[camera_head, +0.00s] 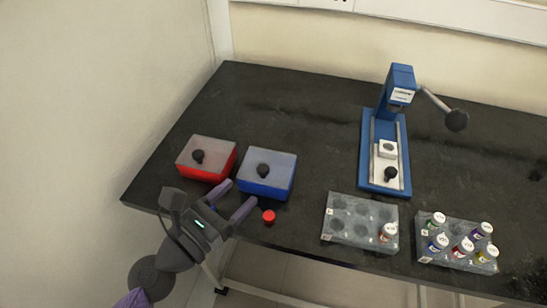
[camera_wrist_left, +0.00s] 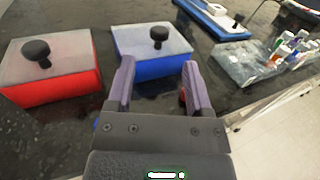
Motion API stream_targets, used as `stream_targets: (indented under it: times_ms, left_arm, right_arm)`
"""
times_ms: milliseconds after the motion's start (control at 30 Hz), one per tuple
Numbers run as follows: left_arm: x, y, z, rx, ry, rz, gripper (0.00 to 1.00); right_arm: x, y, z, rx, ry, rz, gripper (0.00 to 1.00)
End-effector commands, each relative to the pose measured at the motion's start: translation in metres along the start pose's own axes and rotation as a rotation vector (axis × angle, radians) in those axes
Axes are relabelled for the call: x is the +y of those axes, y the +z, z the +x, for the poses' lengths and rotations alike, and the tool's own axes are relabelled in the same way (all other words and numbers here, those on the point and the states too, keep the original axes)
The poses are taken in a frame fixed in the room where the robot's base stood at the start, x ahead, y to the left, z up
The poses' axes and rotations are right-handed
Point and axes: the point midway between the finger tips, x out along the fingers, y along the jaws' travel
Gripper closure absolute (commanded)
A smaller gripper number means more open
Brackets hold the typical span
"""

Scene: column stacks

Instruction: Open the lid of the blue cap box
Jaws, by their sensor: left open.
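The blue cap box (camera_head: 266,187) stands on the dark table at the left, with a grey lid (camera_head: 270,161) on it and a black knob (camera_head: 263,170) on the lid. The lid lies flat over the box. In the left wrist view the blue box (camera_wrist_left: 154,69) is straight ahead, with its knob (camera_wrist_left: 158,36) upright above the fingertips. My left gripper (camera_head: 238,196) is open and empty at the near side of the blue box, its fingers (camera_wrist_left: 158,80) pointing toward it. Whether they touch the box is unclear. My right gripper is not in view.
A red box (camera_head: 209,174) with a lid and black knob stands left of the blue one. A red cap (camera_head: 268,216) lies near the front edge. A blue press (camera_head: 366,150) and two grey racks (camera_head: 345,239) (camera_head: 430,263) with vials are to the right. The table's back middle is clear.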

Motion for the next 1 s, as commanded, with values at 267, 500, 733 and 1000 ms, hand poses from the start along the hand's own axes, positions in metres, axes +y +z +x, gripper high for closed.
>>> stream_targets:
  times_ms: [267, 500, 733, 1000]
  left_arm:
    - [0.0, 0.002, 0.061, -0.003, 0.0, -0.005, 0.34]
    - [0.0, 0.0, 0.081, 0.0, 0.002, -0.007, 0.34]
    - [0.0, 0.0, 0.081, 0.0, 0.002, -0.007, 0.34]
    - [0.0, 0.0, 0.081, 0.0, 0.002, -0.007, 0.91]
  right_arm:
    - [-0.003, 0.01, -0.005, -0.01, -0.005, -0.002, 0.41]
    - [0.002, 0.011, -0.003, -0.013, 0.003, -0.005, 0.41]
    - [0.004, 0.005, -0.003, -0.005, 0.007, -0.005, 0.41]
    - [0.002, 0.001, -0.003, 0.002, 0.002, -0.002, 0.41]
